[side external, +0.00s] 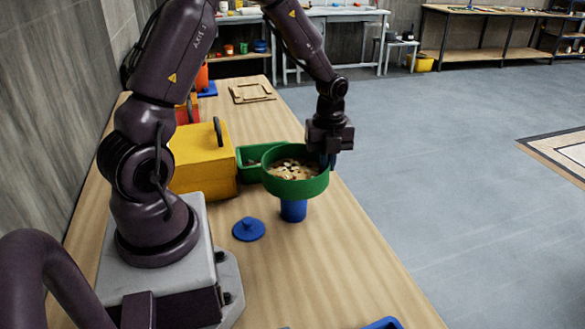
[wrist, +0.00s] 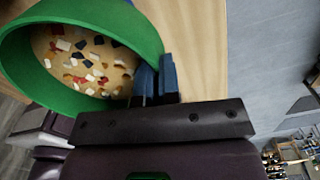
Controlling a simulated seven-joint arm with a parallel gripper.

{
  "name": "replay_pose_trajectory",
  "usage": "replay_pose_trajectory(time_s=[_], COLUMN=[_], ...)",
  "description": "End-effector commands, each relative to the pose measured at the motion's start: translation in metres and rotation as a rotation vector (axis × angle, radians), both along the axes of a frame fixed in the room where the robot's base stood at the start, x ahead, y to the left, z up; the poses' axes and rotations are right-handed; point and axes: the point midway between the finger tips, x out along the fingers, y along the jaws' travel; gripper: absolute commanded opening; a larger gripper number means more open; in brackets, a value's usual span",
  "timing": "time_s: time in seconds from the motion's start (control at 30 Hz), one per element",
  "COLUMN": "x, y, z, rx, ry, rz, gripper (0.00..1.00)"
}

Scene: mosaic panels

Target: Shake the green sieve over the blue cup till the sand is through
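The green sieve (side external: 296,184) is round and sits directly above the blue cup (side external: 293,210); whether it touches the cup's rim I cannot tell. In the wrist view the sieve (wrist: 147,34) fills the upper left. Small white, dark, red and yellowish pieces (wrist: 88,66) lie in it on a tan layer. My gripper (side external: 328,158) is at the sieve's far right edge. In the wrist view its blue fingertips (wrist: 156,78) are close together at the sieve's wall, seemingly gripping it. Most of the cup is hidden under the sieve.
A green tray (side external: 249,174) stands behind the sieve, beside a yellow box (side external: 203,158) with a dark handle. A blue lid (side external: 248,229) with a knob lies left of the cup. A wooden frame (side external: 252,93) lies farther back. The table's right edge is near; its front right is mostly clear.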

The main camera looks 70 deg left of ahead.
Motion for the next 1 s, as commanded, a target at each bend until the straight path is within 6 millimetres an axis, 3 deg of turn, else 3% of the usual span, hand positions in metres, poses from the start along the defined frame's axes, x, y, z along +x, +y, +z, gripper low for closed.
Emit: replay_pose_trajectory(time_s=[0.33, 0.57, 0.8, 1.0], x=[0.000, 0.000, 0.000, 0.000], y=[0.023, 0.021, 0.001, 0.000], z=[0.000, 0.000, 0.000, 0.000], rx=[0.000, 0.000, 0.000, 0.000], ry=[0.000, 0.000, 0.000, 0.000], rz=[0.001, 0.000, -0.003, 0.001], gripper=[0.00, 0.00, 0.00, 0.00])
